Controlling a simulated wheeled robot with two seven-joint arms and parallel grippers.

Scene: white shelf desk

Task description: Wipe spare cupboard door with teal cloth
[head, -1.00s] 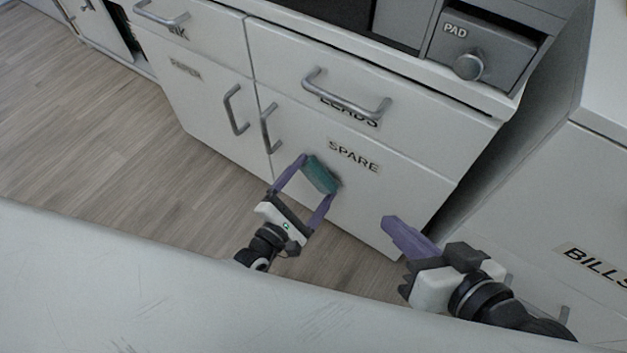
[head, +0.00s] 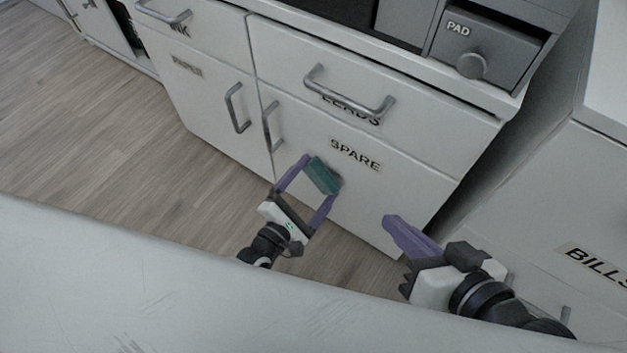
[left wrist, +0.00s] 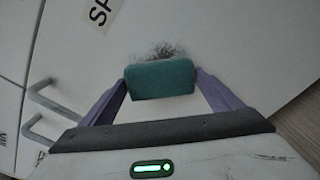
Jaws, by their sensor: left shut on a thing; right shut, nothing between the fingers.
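The teal cloth (head: 322,176) is a folded pad between the purple fingers of my left gripper (head: 321,177); it also shows in the left wrist view (left wrist: 160,79). My left gripper is shut on it, in front of the spare cupboard door (head: 375,205), below the SPARE label. The cloth is at or very near the door face; I cannot tell if it touches. A dark, fuzzy smudge (left wrist: 164,51) shows on the door just beyond the cloth's edge, partly hidden by it. My right gripper (head: 392,224) is shut and empty, in front of the door's lower right part.
The spare door's handle (head: 272,127) is left of the cloth, beside the paper door's handle (head: 236,108). The LEADS drawer handle (head: 348,92) sticks out above. A white surface (head: 150,285) spans the foreground. A BILLS cabinet (head: 545,215) stands at right.

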